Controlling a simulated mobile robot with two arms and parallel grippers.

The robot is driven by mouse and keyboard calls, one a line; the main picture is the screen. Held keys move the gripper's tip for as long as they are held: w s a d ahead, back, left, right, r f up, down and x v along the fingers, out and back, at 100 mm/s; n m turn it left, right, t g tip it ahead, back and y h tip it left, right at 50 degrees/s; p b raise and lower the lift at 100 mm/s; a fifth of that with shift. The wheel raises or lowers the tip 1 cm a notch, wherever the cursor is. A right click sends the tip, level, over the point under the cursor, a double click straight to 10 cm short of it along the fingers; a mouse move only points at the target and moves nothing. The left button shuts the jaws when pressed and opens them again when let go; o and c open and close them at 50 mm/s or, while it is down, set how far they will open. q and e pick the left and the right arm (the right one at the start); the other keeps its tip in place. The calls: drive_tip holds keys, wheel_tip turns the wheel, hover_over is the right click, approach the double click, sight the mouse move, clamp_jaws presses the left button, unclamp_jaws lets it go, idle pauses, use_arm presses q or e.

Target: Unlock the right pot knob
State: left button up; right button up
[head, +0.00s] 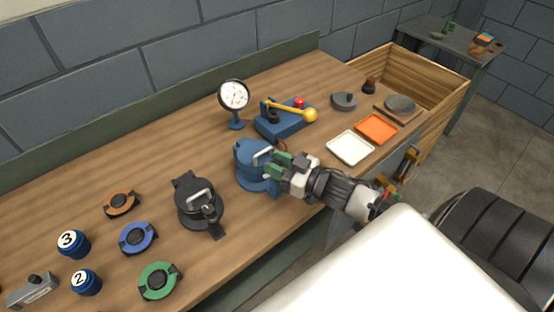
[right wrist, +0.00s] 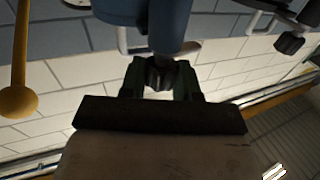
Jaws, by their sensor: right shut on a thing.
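The blue pot (head: 254,169) stands near the bench's front edge, to the right of a black pot (head: 194,199). My right gripper (head: 275,164) reaches it from the right, with its green fingers against the pot's near right side. In the right wrist view, the gripper (right wrist: 159,84) is shut on a dark ribbed knob (right wrist: 158,76) below the pot's blue body (right wrist: 167,25). The fingers hide this knob in the head view. The black pot's own dark knob (head: 209,212) shows at its front. My left gripper is not in view.
A gauge (head: 234,96) and a blue lever press (head: 286,122) with a yellow ball stand behind the blue pot. White (head: 350,148) and orange (head: 377,129) trays lie to the right. Ring-shaped parts and numbered blue knobs lie at the left.

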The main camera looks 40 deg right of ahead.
drive_tip(key=shift+w+r+n+g+y, duration=0.1)
drive_tip(key=shift+n+g+y, duration=0.45)
drive_tip(key=shift+y, duration=0.25)
drive_tip(key=shift+n, duration=0.25)
drive_tip(key=o, duration=0.5)
drive_tip(key=shift+c, duration=0.2)
drive_tip(key=shift+o, duration=0.8)
drive_tip(key=shift+w+a, duration=0.1)
drive_tip(key=shift+s+d+f, duration=0.25)
drive_tip(key=shift+s+d, duration=0.1)
drive_tip(key=shift+s, duration=0.2)
drive_tip(key=b+v, duration=0.1)
drive_tip(key=v, duration=0.8)
drive_tip(key=shift+d, duration=0.25)
